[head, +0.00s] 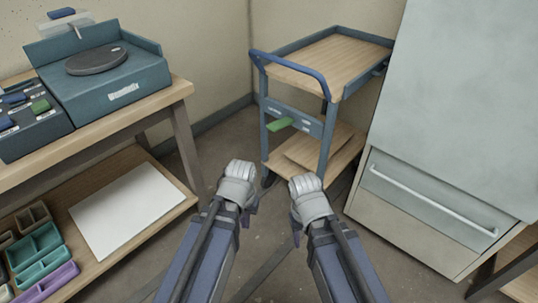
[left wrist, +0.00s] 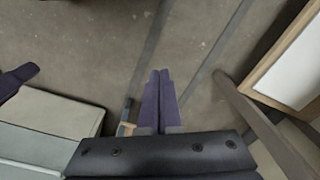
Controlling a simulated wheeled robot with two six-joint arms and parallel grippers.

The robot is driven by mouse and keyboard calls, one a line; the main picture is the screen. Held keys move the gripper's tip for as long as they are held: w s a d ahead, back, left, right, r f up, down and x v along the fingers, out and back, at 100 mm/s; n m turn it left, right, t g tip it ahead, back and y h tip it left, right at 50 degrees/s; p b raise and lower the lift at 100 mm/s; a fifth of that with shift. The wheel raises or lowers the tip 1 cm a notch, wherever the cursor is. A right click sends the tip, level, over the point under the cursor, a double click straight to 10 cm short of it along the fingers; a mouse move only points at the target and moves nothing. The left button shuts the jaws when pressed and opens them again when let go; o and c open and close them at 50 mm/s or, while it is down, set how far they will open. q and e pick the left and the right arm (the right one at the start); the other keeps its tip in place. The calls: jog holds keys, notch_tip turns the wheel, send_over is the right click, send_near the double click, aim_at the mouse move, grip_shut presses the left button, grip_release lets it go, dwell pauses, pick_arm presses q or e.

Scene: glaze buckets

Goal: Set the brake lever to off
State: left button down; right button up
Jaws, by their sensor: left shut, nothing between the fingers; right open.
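The brake lever (head: 279,124) is a green handle on the blue-grey crossbar of the cart (head: 322,128). It sticks out to the left of a panel with small pale labels, whose text is too small to read. My left gripper (head: 252,208) is low in front of the cart, apart from the lever. In the left wrist view its two purple fingers (left wrist: 158,88) are together, with nothing between them. My right gripper (head: 295,222) is beside it to the right, also apart from the lever and mostly hidden behind its own wrist; it is open.
A workbench (head: 184,92) on the left bears a teal turntable unit and a dark box with coloured levers. Its lower shelf holds a white sheet (head: 128,208) and coloured trays. A pale grey cabinet (head: 455,110) stands close on the right. Bare floor lies between bench and cart.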

pick_arm(q)
jog(key=w+f+n+t+h+b, duration=0.1)
jog(key=w+f+n+h+b, duration=0.15)
jog(key=f+b, duration=1.15)
jog(key=n+t+h+b, duration=0.3)
jog(key=n+t+h, duration=0.85)
jog(key=n, duration=1.65)
send_near(281, 124)
notch_tip(281, 124, down, 3)
jog(key=w+d+t+y, duration=0.2)
jog(key=d+t+y, duration=0.1)
jog(key=shift+w+d+r+g+p, duration=0.1)
jog(key=shift+w+r+g+p, duration=0.15)
jog(key=shift+r+p, duration=0.45)
